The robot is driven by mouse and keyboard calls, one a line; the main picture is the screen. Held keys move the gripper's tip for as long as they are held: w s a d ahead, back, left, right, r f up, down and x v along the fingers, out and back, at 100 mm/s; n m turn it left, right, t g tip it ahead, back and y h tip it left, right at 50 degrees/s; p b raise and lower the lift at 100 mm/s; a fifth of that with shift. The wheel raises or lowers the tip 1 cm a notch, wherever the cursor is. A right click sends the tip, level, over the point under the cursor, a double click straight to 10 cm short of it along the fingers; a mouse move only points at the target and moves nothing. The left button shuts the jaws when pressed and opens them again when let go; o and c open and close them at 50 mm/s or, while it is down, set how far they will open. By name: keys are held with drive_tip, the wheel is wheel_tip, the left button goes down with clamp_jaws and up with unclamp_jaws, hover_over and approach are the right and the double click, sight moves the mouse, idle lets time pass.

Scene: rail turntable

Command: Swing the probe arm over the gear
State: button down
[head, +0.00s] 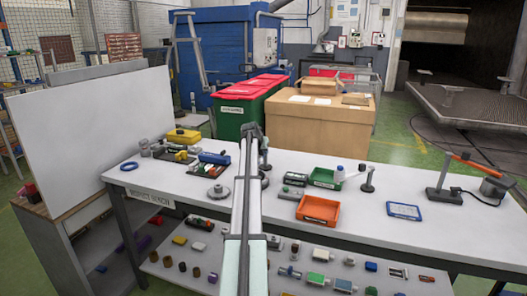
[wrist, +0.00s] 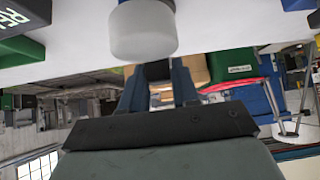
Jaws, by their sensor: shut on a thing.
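My gripper (head: 252,132) is over the middle of the bench, at the far end of my pale arm. In the wrist view its two dark fingers (wrist: 158,82) are close together, shut on what seems to be the probe arm. The grip itself is hidden. A frosted white cylinder with a blue part (wrist: 143,30) stands in front of the fingertips; I cannot tell whether they touch it. A grey round disc with a raised hub (head: 217,192), which looks like the gear, lies on the bench left of my arm.
A green tray (head: 325,179), an orange tray (head: 318,209) and a blue-framed tablet (head: 404,210) lie to the right. An orange-armed stand (head: 475,163) is at far right. A yellow case (head: 183,136) and tools crowd the left. Bare bench lies between the tablet and the orange-armed stand.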

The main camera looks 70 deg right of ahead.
drive_tip(key=shift+w+m+g, duration=0.2)
drive_tip(key=shift+m+g, duration=0.1)
drive_tip(key=c, duration=0.9)
unclamp_jaws()
drive_tip(key=v, duration=1.3)
drive_tip(key=shift+a+r, duration=0.25)
drive_tip(key=shift+a, duration=0.05)
